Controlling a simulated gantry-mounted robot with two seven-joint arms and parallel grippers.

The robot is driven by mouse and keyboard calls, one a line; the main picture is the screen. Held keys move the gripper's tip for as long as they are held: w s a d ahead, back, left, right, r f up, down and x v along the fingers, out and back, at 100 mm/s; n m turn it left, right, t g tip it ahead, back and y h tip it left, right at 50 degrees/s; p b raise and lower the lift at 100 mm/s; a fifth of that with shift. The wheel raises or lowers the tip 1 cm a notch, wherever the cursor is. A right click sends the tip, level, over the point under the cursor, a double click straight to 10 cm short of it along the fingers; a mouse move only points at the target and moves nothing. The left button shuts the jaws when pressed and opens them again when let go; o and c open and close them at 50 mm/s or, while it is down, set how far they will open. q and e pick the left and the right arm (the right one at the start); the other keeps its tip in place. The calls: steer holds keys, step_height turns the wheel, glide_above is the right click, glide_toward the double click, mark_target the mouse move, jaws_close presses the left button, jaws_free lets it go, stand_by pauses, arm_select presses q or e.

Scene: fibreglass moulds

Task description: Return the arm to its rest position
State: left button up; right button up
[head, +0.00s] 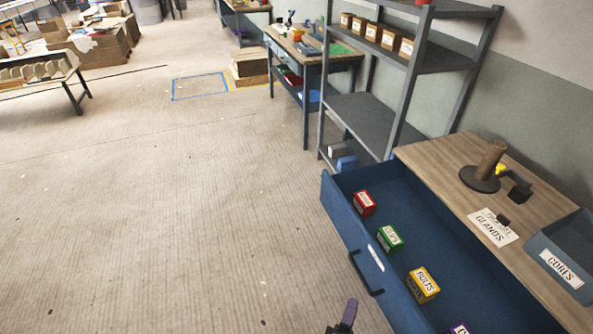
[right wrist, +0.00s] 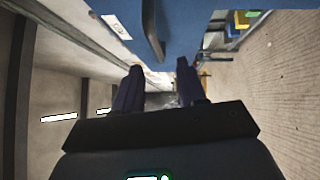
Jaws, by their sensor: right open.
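My right gripper (head: 348,316) shows at the bottom edge of the head view, low in front of the open blue drawer (head: 350,232). Only a purple finger and a dark part of it are seen there. In the right wrist view its two purple fingers (right wrist: 158,82) are spread apart with nothing held between them. The drawer front and its dark handle (right wrist: 152,32) lie just beyond the fingertips in that view; I cannot tell whether they touch. The handle also shows in the head view (head: 366,275). My left gripper is not in view.
The drawer holds red (head: 364,203), green (head: 389,238) and yellow (head: 422,285) boxes and a purple one (head: 459,328). A wooden worktop (head: 440,160) carries a blue bin (head: 560,262) and a stand (head: 480,180). Grey shelves (head: 362,112) stand behind. The floor (head: 180,210) left is clear.

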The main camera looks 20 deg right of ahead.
steer(key=s+a+r+m+g+y+p, duration=0.1)
steer(key=s+r+m+g+y, duration=0.45)
steer(key=s, duration=0.35)
steer(key=s+a+r+m+g+y+p, duration=0.1)
steer(key=s+r+m+g+y, duration=0.3)
steer(key=s+g+y, duration=0.4)
step_height(320, 180, up, 32)
steer(key=t+p, duration=0.2)
steer(key=p, duration=3)
steer(key=shift+s+a+h, duration=0.15)
steer(key=shift+s+h, duration=0.15)
steer(key=shift+h, duration=0.15)
steer(key=shift+n, duration=0.25)
